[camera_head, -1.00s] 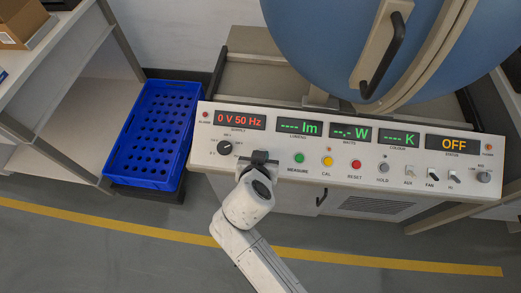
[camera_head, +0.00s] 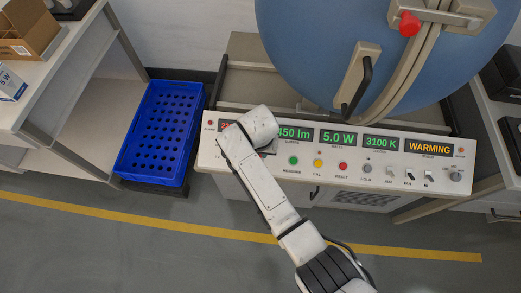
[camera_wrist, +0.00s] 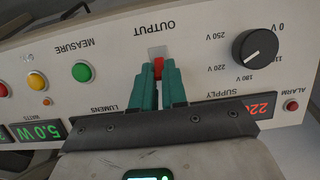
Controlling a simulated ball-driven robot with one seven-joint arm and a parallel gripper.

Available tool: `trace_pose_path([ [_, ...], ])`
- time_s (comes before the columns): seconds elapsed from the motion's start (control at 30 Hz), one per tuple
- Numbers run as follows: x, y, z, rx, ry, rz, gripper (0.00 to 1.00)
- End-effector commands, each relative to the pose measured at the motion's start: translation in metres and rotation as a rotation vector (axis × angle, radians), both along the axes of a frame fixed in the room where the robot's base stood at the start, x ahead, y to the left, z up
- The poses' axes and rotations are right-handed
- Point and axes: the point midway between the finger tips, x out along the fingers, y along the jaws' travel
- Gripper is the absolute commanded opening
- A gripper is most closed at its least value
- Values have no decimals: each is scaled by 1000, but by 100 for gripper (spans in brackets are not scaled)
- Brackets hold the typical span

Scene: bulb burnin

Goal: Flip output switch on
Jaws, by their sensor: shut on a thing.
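The output switch has a red lever (camera_wrist: 158,67) on a light metal plate (camera_wrist: 157,52) below the upside-down OUTPUT label in the wrist view. My gripper (camera_wrist: 160,72) has its two green fingers closed around the lever. In the head view my arm hides the switch and part of the control panel (camera_head: 310,188). The supply display (camera_wrist: 263,106) shows red digits starting with 22, partly cut off. The status display (camera_head: 429,148) reads WARMING, and the watts display (camera_head: 338,138) reads 5.0 W.
A black supply dial (camera_wrist: 255,51) is beside the switch. Green (camera_head: 293,160), yellow (camera_head: 318,163) and red (camera_head: 343,166) buttons lie to the right of my arm. A blue crate (camera_head: 160,135) stands left of the panel. A large blue sphere (camera_head: 310,50) rises behind it.

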Motion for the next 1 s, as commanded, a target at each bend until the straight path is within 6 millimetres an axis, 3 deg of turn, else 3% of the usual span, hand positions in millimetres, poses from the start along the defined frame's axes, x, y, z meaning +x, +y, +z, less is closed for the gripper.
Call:
trace_pose_path([
  [0.63,4,0,0,5,43,-2,0],
  [0.67,4,0,0,5,43,-2,15],
  [0.7,4,0,0,5,43,-2,19],
  [0.9,3,0,0,4,45,-1,38],
  [1.0,3,0,0,3,45,-1,38],
])
